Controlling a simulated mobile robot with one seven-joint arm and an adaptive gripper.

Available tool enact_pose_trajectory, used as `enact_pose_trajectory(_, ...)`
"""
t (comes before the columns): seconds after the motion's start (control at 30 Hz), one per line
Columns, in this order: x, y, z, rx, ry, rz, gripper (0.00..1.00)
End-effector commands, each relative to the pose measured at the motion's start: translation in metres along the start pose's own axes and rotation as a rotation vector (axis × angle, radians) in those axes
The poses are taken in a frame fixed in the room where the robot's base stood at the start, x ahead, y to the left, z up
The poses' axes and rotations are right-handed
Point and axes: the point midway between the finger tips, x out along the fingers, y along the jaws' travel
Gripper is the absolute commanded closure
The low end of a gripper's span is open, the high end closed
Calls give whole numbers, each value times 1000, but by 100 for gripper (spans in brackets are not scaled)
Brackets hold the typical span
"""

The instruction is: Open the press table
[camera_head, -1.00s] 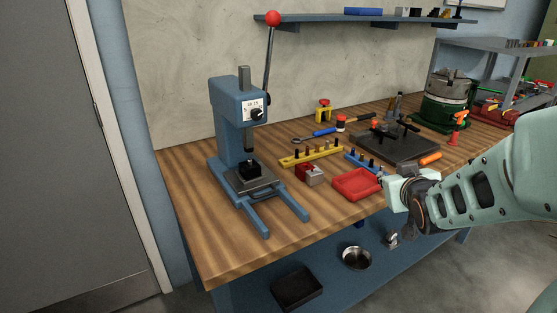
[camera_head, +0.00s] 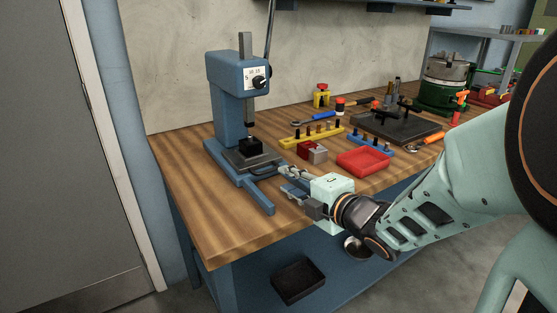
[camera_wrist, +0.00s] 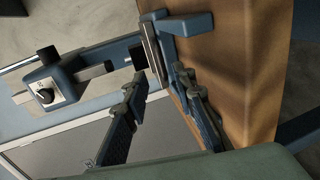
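The blue press (camera_head: 230,105) stands upright at the left end of the wooden bench, with a dial on its head. Its grey press table (camera_head: 262,162) sits low between the base legs, with a black block (camera_head: 250,146) on it under the ram. My gripper (camera_head: 284,180) is open and empty, just right of the press table and close to the base's right leg. The wrist view shows the two fingers (camera_wrist: 157,80) apart, pointing toward the press table (camera_wrist: 152,50), with the dial head (camera_wrist: 55,85) to the left. Whether a finger touches the press is unclear.
A red tray (camera_head: 364,163), a red-and-grey block (camera_head: 312,151) and a yellow peg rack (camera_head: 312,136) lie right of the press. A dark plate with tools (camera_head: 400,131) is farther right. Bare bench lies left and in front of the press. A black tray (camera_head: 298,282) sits on the lower shelf.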

Motion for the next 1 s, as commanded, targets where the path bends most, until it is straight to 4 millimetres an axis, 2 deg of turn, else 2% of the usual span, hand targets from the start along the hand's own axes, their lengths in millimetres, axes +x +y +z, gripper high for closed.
enact_pose_trajectory(0.03,12,-2,-1,1,4,0,75)
enact_pose_trajectory(0.2,44,-2,-1,2,3,-1,75)
enact_pose_trajectory(0.4,71,-1,0,2,1,-1,75)
enact_pose_trajectory(0.57,79,-1,0,2,0,-1,75)
enact_pose_trajectory(0.8,80,0,0,2,-1,-1,75)
enact_pose_trajectory(0.87,80,0,0,2,-1,-1,80)
enact_pose_trajectory(1.0,80,0,0,2,-1,-1,95)
